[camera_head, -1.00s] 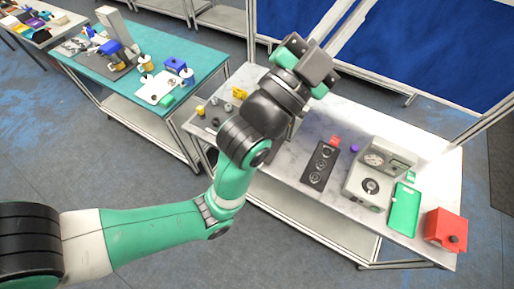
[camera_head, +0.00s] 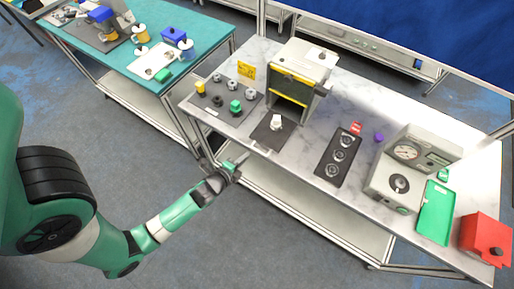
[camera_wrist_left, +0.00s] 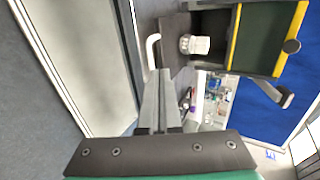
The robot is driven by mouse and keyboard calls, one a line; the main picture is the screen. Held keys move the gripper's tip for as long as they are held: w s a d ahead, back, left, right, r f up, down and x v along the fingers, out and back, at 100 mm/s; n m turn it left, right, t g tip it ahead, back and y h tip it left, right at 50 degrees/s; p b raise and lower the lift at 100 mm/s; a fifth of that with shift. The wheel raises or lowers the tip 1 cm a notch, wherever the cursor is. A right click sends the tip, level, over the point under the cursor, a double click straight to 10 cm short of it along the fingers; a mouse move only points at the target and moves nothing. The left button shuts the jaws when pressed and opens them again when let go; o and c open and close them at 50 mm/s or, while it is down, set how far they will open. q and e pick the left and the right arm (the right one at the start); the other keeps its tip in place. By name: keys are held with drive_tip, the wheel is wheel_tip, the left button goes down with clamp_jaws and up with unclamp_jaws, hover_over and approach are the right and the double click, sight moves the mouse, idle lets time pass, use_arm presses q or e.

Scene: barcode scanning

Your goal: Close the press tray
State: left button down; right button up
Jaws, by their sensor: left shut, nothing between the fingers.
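The press (camera_head: 303,68) is a pale box with yellow edging and an open front. Its dark tray (camera_head: 265,134) sticks out of the front over the table's near side. A small white part (camera_head: 277,121) stands on the tray. A pale handle (camera_head: 262,147) is on the tray's near edge. My left gripper (camera_head: 241,160) is shut and empty, just off the table's near edge, left of the handle. In the left wrist view, the shut fingertips (camera_wrist_left: 161,76) point toward the tray (camera_wrist_left: 173,28) and the handle (camera_wrist_left: 152,50). Contact with the handle cannot be told. My right gripper is not seen.
A dark plate (camera_head: 212,105) with several knobs lies left of the tray. A black panel with dials (camera_head: 338,157), a gauge machine (camera_head: 397,183), a green tray (camera_head: 436,213) and a red box (camera_head: 485,238) stand to the right. Floor is clear before the table.

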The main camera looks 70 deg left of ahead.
sight(261, 144)
use_arm(q)
drive_tip(key=b+x, duration=0.1)
drive_tip(key=x, duration=0.7)
drive_tip(key=shift+w+a+f+b, duration=0.15)
drive_tip(key=shift+w+f+b, duration=0.05)
drive_tip(key=shift+w+b, duration=0.15)
drive_tip(key=shift+w+a+f, duration=0.15)
drive_tip(key=shift+w+a, duration=0.1)
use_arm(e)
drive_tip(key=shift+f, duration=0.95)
